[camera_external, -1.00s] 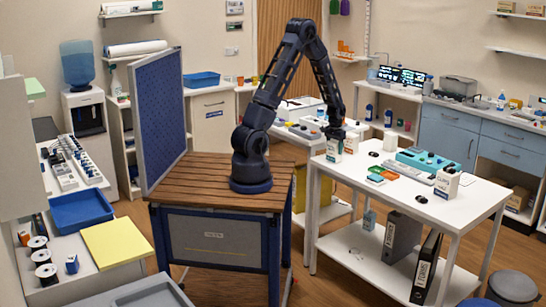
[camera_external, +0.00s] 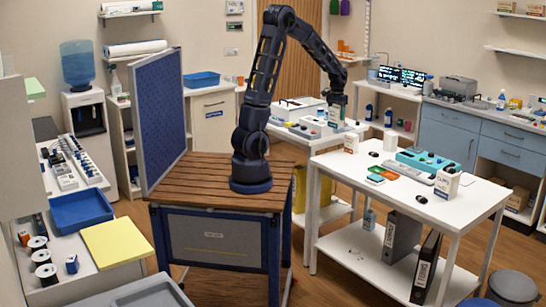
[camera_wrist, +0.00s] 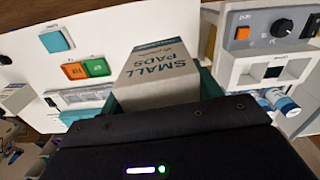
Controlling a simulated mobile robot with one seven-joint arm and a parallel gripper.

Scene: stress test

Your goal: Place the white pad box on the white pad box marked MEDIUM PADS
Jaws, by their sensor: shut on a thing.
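My gripper (camera_external: 336,99) is shut on a white pad box (camera_external: 335,117) and holds it in the air, left of and above the white table (camera_external: 330,168). In the wrist view the held box (camera_wrist: 158,76) reads SMALL PADS, with a teal finger on each side. I cannot read which box is marked MEDIUM PADS.
A teal tray-like object (camera_external: 425,160) and a grey keyboard-like strip (camera_external: 407,172) lie on the table. Small orange (camera_external: 375,179) and green (camera_external: 389,174) items lie towards its left. The front of the table is mostly clear. A bench with white containers (camera_external: 315,126) stands behind.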

